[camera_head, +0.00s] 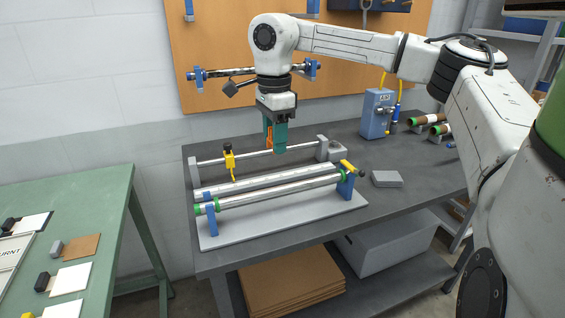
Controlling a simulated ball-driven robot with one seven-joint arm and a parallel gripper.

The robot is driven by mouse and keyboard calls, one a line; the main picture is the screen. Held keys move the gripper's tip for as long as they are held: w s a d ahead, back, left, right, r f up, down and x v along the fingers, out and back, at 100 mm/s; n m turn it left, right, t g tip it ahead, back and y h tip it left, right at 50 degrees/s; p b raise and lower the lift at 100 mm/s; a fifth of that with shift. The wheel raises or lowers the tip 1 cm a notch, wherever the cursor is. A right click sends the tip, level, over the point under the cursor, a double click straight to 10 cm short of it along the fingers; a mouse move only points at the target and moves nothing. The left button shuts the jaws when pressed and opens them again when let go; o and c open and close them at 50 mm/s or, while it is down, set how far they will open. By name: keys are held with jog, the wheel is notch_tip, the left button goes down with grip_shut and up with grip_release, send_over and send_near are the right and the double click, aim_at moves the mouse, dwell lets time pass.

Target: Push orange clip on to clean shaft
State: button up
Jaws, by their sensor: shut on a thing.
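My gripper (275,147) points down above the back of the press, its teal fingers shut on the orange clip (268,135). Only part of the clip shows, along the left side of the fingers. A thin pale rod (258,154) runs across the back of the press, close to the fingertips in the picture. I cannot tell whether the clip touches it. I cannot tell from the picture which of these is the clean shaft.
A yellow clamp with a black knob (229,160) stands left of the gripper. Blue supports (211,220) hold the front roller's ends. A grey block (387,179) and blue box (376,114) sit to the right. A green table (110,180) with cards stands left.

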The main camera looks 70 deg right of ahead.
jog(key=m, duration=0.1)
send_over(283, 186)
notch_tip(283, 186, down, 6)
jog(key=shift+d+f+b, duration=0.1)
jog(key=shift+b, duration=0.3)
jog(key=shift+f+b, duration=2.15)
jog(key=shift+f, duration=1.25)
jog(key=o, duration=0.6)
jog(key=shift+c, duration=0.2)
jog(key=c, duration=0.4)
jog(key=shift+f, duration=0.4)
